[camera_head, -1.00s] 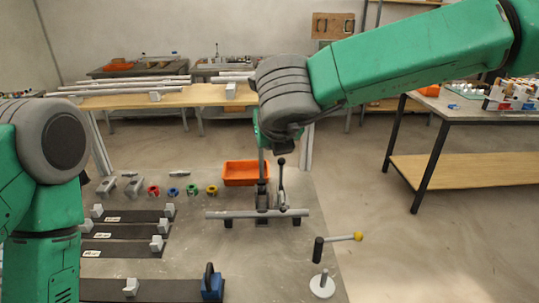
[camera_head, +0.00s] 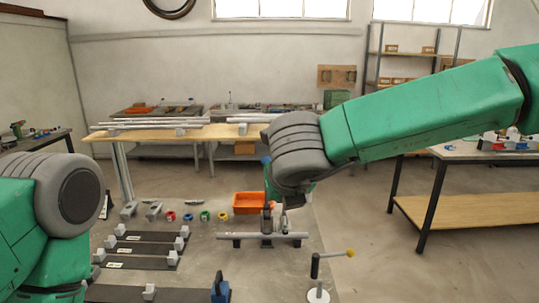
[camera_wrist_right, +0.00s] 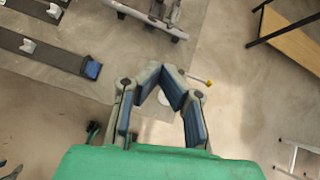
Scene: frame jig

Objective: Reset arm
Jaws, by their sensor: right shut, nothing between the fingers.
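In the head view the gripper is mostly hidden behind the wrist. My left arm (camera_head: 65,195) stands at the left edge; its gripper is out of view. A grey pipe (camera_head: 285,235) lies across a clamp fixture below the right wrist. It also shows at the top of the wrist view (camera_wrist_right: 150,18).
A wooden-topped rack (camera_head: 160,132) with pipes stands behind. Dark rails (camera_head: 140,248) with grey blocks lie at left. An orange bin (camera_head: 246,203), coloured rings (camera_head: 205,216) and a yellow-tipped lever (camera_head: 330,256) are nearby. A workbench (camera_head: 470,210) stands right; floor between is clear.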

